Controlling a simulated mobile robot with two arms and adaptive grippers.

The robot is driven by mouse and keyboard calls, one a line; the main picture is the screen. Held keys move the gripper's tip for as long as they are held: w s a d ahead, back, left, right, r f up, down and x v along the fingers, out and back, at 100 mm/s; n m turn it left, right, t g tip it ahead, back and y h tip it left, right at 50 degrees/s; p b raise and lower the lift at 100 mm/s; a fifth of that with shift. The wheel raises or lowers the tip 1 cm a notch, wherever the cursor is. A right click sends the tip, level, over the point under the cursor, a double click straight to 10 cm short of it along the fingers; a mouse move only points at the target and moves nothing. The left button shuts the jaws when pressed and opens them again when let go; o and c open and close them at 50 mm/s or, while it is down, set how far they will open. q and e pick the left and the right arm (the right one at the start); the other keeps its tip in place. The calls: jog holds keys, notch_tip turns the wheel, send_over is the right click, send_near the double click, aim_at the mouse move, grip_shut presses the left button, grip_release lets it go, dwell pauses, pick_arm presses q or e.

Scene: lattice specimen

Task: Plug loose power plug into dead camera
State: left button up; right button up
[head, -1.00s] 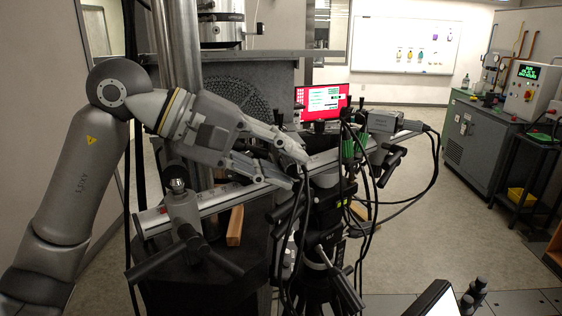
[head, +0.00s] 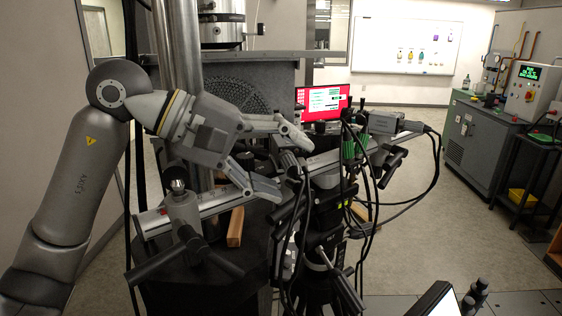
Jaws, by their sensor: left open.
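My left gripper (head: 287,165) reaches in from the left over the rail (head: 325,159), with its two fingers spread wide apart. A small dark part (head: 289,160) sits between or just behind the fingertips; I cannot tell whether it is a plug, and nothing looks gripped. A grey box-shaped camera (head: 382,122) sits at the right end of the rail, with a cable (head: 437,160) running from its right side. The other camera and the loose plug cannot be made out clearly among the dark mounts and cables. My right gripper is not in view.
Black cables (head: 362,215) hang around a dark tripod (head: 325,225) below the rail. A clamp with black handles (head: 184,215) stands at the rail's left end. A red-screened monitor (head: 323,101) is behind. A wooden block (head: 236,226) lies on the dark stand.

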aim_at(285, 165)
pick_arm(q)
jog(key=shift+v, duration=2.45)
jog(key=shift+w, duration=0.1)
jog(key=v, duration=1.2)
jog(key=shift+d+f, duration=0.1)
jog(key=shift+d, duration=0.05)
